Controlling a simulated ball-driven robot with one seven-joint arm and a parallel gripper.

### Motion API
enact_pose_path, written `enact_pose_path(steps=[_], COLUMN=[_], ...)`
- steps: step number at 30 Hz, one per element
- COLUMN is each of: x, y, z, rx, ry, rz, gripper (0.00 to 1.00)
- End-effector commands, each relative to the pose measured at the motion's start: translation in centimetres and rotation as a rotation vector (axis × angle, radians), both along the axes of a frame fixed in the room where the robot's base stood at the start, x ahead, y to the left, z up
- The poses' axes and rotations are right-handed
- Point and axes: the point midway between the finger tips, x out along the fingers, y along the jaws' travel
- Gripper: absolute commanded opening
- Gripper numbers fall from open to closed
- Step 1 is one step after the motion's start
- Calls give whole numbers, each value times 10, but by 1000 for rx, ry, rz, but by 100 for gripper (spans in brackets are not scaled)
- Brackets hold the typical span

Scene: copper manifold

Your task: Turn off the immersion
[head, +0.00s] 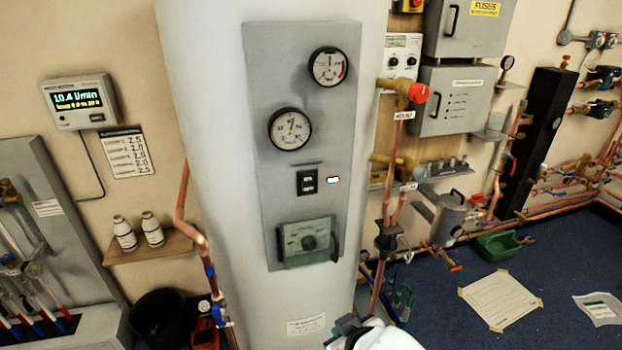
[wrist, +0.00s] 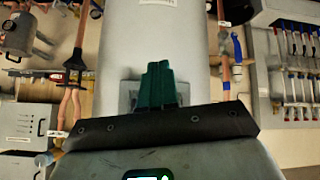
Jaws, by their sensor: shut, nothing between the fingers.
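The tall pale cylinder (head: 215,120) carries a grey panel (head: 265,80) in the head view. My gripper (head: 348,326) is low at the bottom edge of the head view, below the panel and apart from the switch. In the wrist view its green fingers (wrist: 158,70) are together and empty, in front of the cylinder (wrist: 150,40). The switch cannot be made out there.
Two round gauges (head: 328,66) (head: 290,129) sit above the switch. Copper pipes run close on both sides of the cylinder. A shelf with two white bottles (head: 152,229) is at left. Blue floor (head: 450,315) is open at lower right, with a taped sheet (head: 499,300).

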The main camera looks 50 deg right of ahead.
Motion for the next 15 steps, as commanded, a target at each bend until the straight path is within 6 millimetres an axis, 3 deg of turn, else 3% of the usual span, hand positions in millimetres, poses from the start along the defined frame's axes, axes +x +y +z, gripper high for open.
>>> enact_pose_path(steps=[1, 3, 6, 10, 15], x=[16, 30, 40, 42, 42], y=[-7, -14, -18, -20, -20], z=[54, 108, 170, 215, 225], rx=[-40, -89, -139, -175, -185], ry=[-132, -298, -486, -626, -665], rz=[-40, -89, -131, -156, -160], gripper=[0, 0, 0, 0, 0])
